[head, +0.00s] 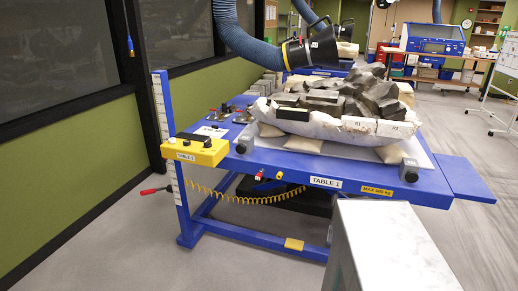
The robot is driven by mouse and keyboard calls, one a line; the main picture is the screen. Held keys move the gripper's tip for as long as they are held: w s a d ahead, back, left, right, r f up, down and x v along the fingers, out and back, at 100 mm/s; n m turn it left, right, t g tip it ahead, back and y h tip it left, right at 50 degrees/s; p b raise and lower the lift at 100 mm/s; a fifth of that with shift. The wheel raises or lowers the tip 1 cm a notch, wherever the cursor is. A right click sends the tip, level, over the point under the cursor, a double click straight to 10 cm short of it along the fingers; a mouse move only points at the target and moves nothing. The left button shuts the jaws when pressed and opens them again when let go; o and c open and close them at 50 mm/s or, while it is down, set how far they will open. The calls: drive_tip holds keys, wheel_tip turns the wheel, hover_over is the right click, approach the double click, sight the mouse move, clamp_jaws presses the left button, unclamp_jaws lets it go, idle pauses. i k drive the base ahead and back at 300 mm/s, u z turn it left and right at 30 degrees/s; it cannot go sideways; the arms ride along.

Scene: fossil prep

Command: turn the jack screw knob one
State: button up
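A blue table (325,183) labelled TABLE 1 stands in the middle of the head view. It bears a large fossil block in a white jacket (335,128) with grey rock on top, resting on pale cushions (303,144). My gripper is not in view.
A black extraction hood (310,48) hangs above the block. A pale-topped box (395,245) fills the near foreground. Floor at left is clear.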

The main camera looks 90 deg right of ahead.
sight(241, 149)
drive_tip(key=u, duration=0.15)
drive_tip(key=k, duration=0.95)
drive_tip(key=z, duration=1.25)
drive_tip(key=i, duration=1.1)
drive_tip(key=z, duration=0.1)
